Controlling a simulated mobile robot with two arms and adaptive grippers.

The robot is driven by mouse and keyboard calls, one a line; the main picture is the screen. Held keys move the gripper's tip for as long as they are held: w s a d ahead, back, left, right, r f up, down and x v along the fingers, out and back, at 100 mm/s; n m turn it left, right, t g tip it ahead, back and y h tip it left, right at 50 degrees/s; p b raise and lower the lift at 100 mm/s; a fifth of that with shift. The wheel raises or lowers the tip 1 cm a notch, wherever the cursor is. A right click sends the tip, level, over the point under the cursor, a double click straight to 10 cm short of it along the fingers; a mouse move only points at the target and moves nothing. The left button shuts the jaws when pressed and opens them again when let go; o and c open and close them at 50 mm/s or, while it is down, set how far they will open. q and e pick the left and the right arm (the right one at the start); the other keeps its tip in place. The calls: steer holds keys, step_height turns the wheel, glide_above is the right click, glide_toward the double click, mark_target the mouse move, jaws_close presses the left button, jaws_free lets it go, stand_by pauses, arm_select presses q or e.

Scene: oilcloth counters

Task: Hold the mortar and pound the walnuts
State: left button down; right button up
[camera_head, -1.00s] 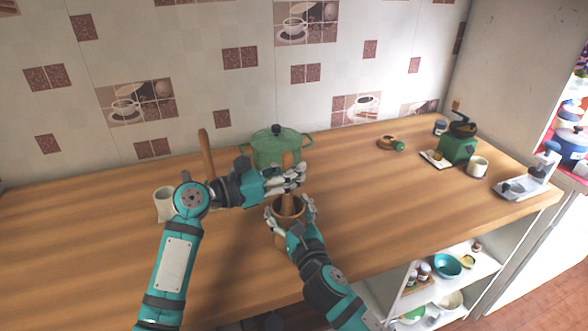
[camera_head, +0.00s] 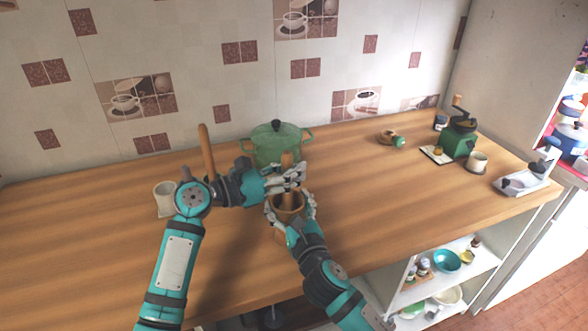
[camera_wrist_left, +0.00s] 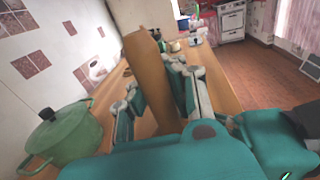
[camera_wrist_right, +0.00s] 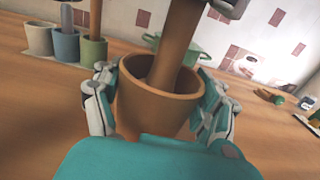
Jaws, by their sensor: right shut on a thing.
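The brown mortar (camera_head: 288,205) stands near the counter's front edge, with the wooden pestle (camera_head: 287,160) upright in it. My right gripper (camera_head: 290,212) has a finger on each side of the mortar and is shut on it; in the right wrist view the mortar (camera_wrist_right: 155,112) sits between the fingers, the pestle (camera_wrist_right: 176,45) reaching down inside. My left gripper (camera_head: 285,178) is above the mortar with its fingers around the pestle. In the left wrist view the pestle (camera_wrist_left: 148,60) stands between the fingers; whether they grip it is unclear. No walnuts are visible; the mortar's bottom is hidden.
A green lidded pot (camera_head: 277,147) stands close behind the mortar. A white cup (camera_head: 165,198) is at left. A green coffee grinder (camera_head: 457,142), a cup (camera_head: 477,162) and a tray (camera_head: 522,182) are at right. The counter (camera_head: 390,185) between is clear.

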arm_select(q)
steer(key=shift+f, duration=1.25)
steer(key=shift+r, duration=1.05)
steer(key=shift+w+d+r, duration=0.2)
steer(key=shift+w+r, duration=0.2)
steer(key=shift+r, duration=0.05)
steer(key=shift+f, duration=0.35)
steer(key=shift+f, duration=1.1)
